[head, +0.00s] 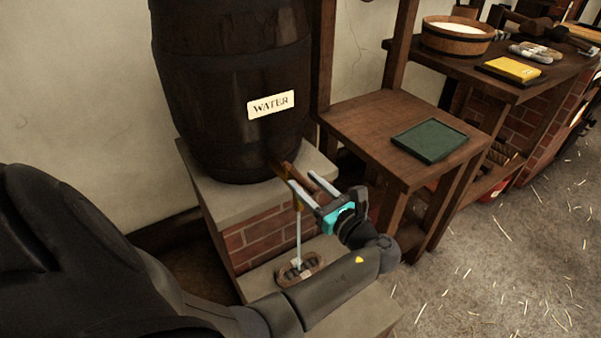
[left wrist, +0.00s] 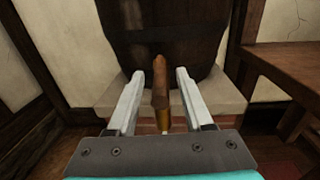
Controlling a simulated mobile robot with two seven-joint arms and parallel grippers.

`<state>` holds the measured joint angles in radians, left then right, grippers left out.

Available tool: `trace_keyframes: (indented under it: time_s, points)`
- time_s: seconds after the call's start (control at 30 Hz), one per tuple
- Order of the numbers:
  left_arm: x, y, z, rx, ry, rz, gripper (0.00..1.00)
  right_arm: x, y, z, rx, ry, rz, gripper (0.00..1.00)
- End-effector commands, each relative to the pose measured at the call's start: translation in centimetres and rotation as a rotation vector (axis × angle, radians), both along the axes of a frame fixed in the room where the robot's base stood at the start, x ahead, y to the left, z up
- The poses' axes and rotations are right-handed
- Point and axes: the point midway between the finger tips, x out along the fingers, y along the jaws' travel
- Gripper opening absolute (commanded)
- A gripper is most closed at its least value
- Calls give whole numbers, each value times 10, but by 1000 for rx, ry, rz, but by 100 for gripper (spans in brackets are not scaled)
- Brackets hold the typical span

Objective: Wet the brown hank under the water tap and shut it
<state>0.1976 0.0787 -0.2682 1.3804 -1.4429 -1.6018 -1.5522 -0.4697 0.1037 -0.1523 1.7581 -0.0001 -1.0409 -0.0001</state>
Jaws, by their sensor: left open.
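A dark barrel (head: 230,130) labelled WATER has a wooden tap (head: 280,165) with a brass spout low on its front. A thin pale stream of water (head: 299,235) falls from the spout onto the brown hank (head: 312,262), which lies on the low stone step (head: 262,281) and has a pale band around its middle. My left gripper (head: 301,178) is open at the tap. In the left wrist view the tap (left wrist: 161,85) stands between its two spread fingers (left wrist: 158,82), with gaps at both sides. My right gripper is not in view.
The barrel stands on a stone slab (head: 222,200) over brick. To the right, a wooden table (head: 360,120) holds a green tray (head: 430,140). Farther back, a bench carries a wooden tub (head: 457,38) and a yellow block (head: 512,69). Straw litters the open floor at right.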

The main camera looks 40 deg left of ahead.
Motion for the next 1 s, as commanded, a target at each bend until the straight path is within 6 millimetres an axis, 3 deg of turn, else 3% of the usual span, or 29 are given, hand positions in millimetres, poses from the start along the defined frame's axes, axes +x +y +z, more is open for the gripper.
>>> trace_keyframes:
  time_s: [0.27, 0.7, 1.0]
  points:
    - [0, -1, 0, 0, 0, 0, 51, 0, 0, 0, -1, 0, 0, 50]
    - [0, 0, 0, 0, 0, 0, 2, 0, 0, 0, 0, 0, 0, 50]
    - [0, 0, 0, 0, 0, 0, 0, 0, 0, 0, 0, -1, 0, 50]
